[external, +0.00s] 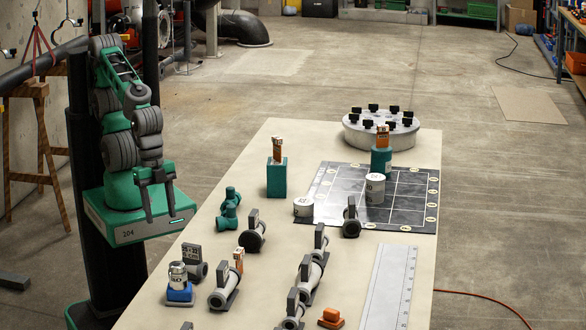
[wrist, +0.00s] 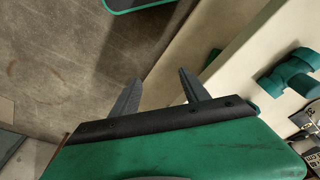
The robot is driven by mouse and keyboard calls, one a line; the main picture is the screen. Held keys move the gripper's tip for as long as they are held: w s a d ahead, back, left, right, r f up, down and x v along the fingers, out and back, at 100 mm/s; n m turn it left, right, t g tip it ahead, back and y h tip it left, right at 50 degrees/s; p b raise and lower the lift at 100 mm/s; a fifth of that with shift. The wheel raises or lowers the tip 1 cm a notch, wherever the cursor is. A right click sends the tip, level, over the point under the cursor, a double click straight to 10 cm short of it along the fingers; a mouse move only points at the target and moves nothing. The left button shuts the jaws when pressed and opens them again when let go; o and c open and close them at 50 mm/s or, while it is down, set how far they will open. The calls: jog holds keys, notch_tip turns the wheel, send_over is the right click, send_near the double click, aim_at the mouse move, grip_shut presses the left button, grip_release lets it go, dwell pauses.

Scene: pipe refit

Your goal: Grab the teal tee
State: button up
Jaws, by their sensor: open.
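The teal tee (external: 229,210) is a small pipe fitting lying on the left part of the table, near its left edge. It also shows at the right of the wrist view (wrist: 290,75), partly cut off by the frame. My gripper (external: 165,220) hangs beside the table's left edge, to the left of the tee and apart from it. In the wrist view my gripper (wrist: 155,90) has its two fingers spread with nothing between them, over the floor and the table edge.
A teal block (external: 277,177) with a small item on top stands behind the tee. Grey pipe fittings (external: 252,238) stand in front. A steel ruler (external: 390,290) lies at front right.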

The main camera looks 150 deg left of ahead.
dwell(0.3)
notch_tip(320, 180, up, 8)
jog(key=n+g+p, duration=0.2)
jog(key=n+p, duration=1.2)
jog(key=n, duration=1.3)
send_over(231, 198)
jog(key=s, duration=0.1)
jog(key=shift+a, duration=0.35)
notch_tip(231, 198, down, 8)
jog(key=shift+s+r+p, duration=0.1)
jog(key=shift+r+p, duration=0.1)
jog(key=shift+p, duration=0.2)
jog(key=shift+f, duration=0.25)
grip_shut()
